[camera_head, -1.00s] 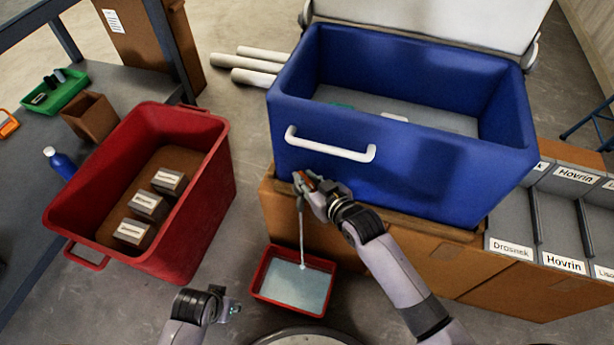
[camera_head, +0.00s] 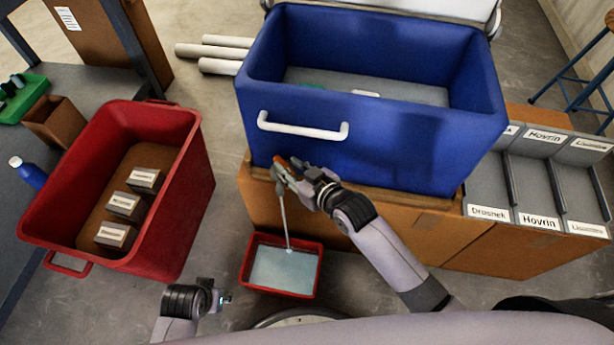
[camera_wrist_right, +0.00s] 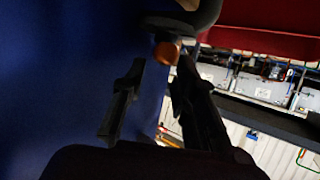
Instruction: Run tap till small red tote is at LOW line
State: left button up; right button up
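The small red tote (camera_head: 281,293) stands on the floor below the blue tank (camera_head: 380,150) and holds pale water (camera_head: 284,272). A thin water stream (camera_head: 285,220) falls into it from the tap. I cannot make out a LOW line. My right gripper (camera_head: 284,174) is at the tap, low on the tank's front. In the right wrist view its fingers (camera_wrist_right: 161,66) are apart, with the orange tap handle (camera_wrist_right: 166,52) near and between their tips. Contact is unclear. My left gripper (camera_head: 222,298) is left of the small tote, away from it; its fingers are too small to read.
A large red tote (camera_head: 190,215) with several labelled blocks stands at left, beside a grey table (camera_head: 75,90). Labelled grey bins (camera_head: 540,190) are right of the tank. White pipes (camera_head: 220,52) lie behind. Floor shows between the two red totes.

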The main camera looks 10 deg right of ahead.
jog(key=v, duration=0.9)
jog(key=shift+w, duration=0.1)
